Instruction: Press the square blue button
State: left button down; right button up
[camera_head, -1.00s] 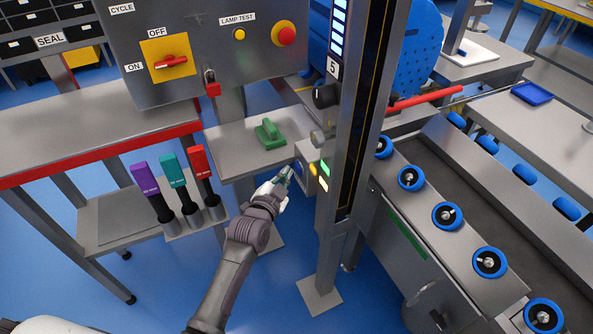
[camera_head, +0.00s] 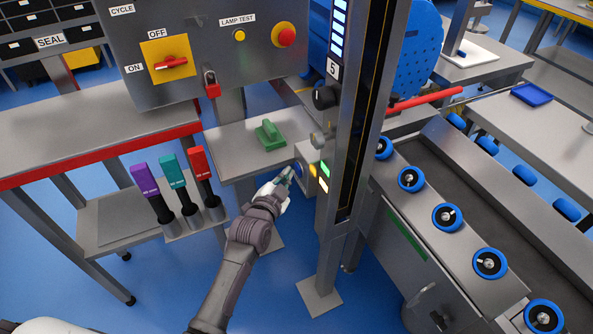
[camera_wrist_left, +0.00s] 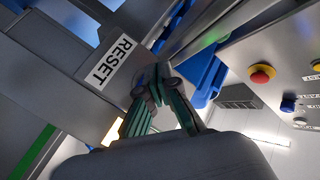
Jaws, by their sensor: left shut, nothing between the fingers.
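A small grey control box (camera_head: 310,160) is fixed to the left of the tall post. Its front carries lit green, white and yellow buttons. A small blue patch (camera_head: 298,168), likely the square blue button, shows on its left side, right by my left fingertips; its outline is too small to make out. My left gripper (camera_head: 287,174) is shut and empty, its tips very close to the box; I cannot tell whether they touch. In the left wrist view the shut green fingers (camera_wrist_left: 162,76) point at a grey surface beside a RESET label (camera_wrist_left: 111,62). My right gripper is out of view.
The tall grey post (camera_head: 345,130) stands just right of my left gripper. A table with a green handle (camera_head: 269,134) lies behind it. Three coloured-handled tools (camera_head: 174,185) stand to the left. A switch panel (camera_head: 200,50) hangs above.

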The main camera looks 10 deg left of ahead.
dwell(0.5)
pick_arm(q)
jog(key=shift+w+d, duration=0.25)
jog(key=shift+d, duration=0.1)
dwell(0.4)
jog(key=shift+r, duration=0.1)
jog(key=shift+s+a+p, duration=0.25)
jog(key=shift+a+p, duration=0.05)
jog(key=shift+p, duration=0.25)
jog(key=shift+a, duration=0.1)
